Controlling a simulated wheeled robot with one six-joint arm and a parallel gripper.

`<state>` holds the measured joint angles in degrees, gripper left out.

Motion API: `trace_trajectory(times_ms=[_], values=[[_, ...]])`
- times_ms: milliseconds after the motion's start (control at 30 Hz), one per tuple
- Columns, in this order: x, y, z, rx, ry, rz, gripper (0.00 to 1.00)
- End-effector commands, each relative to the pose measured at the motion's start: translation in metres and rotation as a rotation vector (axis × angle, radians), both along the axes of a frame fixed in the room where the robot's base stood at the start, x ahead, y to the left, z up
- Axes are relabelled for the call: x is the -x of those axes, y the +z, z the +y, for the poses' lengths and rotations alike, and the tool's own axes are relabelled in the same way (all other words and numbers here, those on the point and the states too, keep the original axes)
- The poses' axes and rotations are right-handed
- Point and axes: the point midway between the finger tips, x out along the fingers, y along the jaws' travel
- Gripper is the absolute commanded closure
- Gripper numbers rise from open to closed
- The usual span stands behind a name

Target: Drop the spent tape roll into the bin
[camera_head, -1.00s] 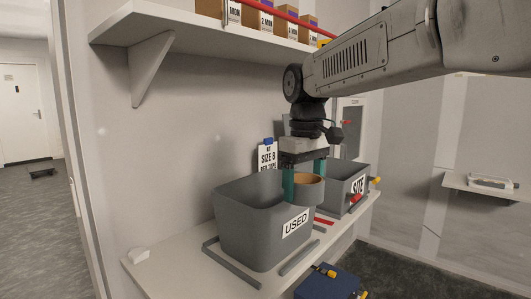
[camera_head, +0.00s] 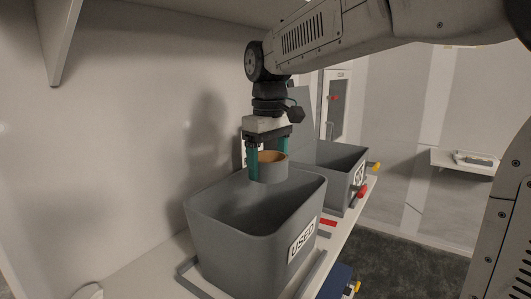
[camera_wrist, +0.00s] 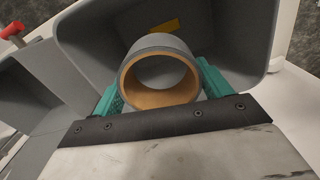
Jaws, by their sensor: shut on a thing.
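The tape roll (camera_head: 272,168) is a grey ring with an orange-brown inner core. My gripper (camera_head: 268,164) is shut on it, with a teal finger on either side. The roll is held upright over the far part of the grey bin labelled USED (camera_head: 225,235). In the wrist view the roll (camera_wrist: 158,94) sits between the two teal fingers, and the bin's inside (camera_wrist: 235,40) shows behind it. A yellow patch shows on the bin's inner surface. The head view shows no other roll in the bin, though part of its floor is hidden.
A second grey bin (camera_head: 345,163) stands behind the USED bin on the same white shelf (camera_head: 135,285). Grey rails lie around the USED bin's base. A wall is close on the left, with a shelf bracket (camera_head: 62,45) above. A small shelf (camera_head: 470,160) is at the right.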

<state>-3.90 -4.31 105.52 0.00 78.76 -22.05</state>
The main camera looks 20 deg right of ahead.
Motion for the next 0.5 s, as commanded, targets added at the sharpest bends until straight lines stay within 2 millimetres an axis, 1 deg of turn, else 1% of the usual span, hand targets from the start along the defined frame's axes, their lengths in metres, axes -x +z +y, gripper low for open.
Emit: trace_trajectory(times_ms=[100,233,333,500], values=[[0.000,-0.016,0.000,0.000,0.000,0.003,0.45],[0.000,-0.029,0.000,0.000,0.000,0.002,0.45],[0.000,-0.037,0.001,0.000,0.001,0.002,0.45],[0.000,-0.042,0.002,0.000,0.003,0.000,0.45]])
